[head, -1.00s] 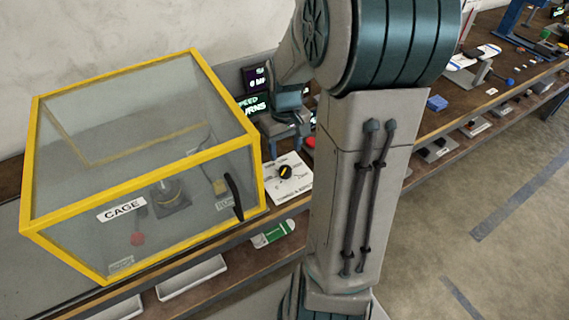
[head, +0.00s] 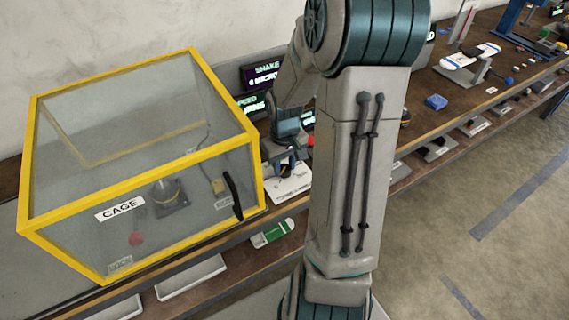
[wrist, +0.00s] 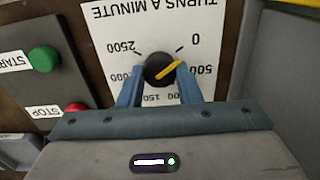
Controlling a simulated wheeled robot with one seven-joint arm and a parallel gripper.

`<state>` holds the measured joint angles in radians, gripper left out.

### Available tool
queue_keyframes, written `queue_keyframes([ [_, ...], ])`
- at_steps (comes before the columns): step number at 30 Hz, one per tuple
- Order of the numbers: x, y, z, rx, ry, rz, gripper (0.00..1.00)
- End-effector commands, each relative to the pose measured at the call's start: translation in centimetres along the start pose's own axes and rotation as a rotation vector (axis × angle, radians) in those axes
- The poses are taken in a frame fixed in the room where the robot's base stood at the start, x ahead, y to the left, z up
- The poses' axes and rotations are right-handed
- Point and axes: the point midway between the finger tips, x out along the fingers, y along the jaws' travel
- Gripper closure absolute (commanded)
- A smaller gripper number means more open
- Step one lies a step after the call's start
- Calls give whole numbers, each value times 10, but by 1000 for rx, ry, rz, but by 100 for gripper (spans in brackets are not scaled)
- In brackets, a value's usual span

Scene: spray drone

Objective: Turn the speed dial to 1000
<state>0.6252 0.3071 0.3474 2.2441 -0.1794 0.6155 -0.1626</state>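The speed dial (wrist: 160,70) is a round black knob with a yellow pointer. It sits on a white card (wrist: 108,28) lettered "TURNS A MINUTE", upside down in the wrist view. The pointer's outer end is toward the upper right, between the 0 and 500 marks and seemingly nearer 500. The 1000 mark is hidden behind the right finger. My gripper (wrist: 161,83) is open, with blue fingers at the lower left and lower right of the knob, apparently not touching it. In the head view my gripper (head: 287,155) is over the card and mostly covers the dial.
A green START button (wrist: 44,60) and a red STOP button (wrist: 75,107) are beside the card. A yellow-framed clear cage (head: 150,228) stands close to the left in the head view. Lit displays (head: 262,75) stand behind my gripper. The bench extends right with several objects.

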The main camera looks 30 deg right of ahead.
Motion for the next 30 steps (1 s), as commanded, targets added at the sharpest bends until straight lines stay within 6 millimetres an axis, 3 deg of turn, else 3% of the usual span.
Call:
queue_keyframes([
  [14,1,0,-1,105,2,1,92],
  [30,1,0,-1,582,3,0,92],
])
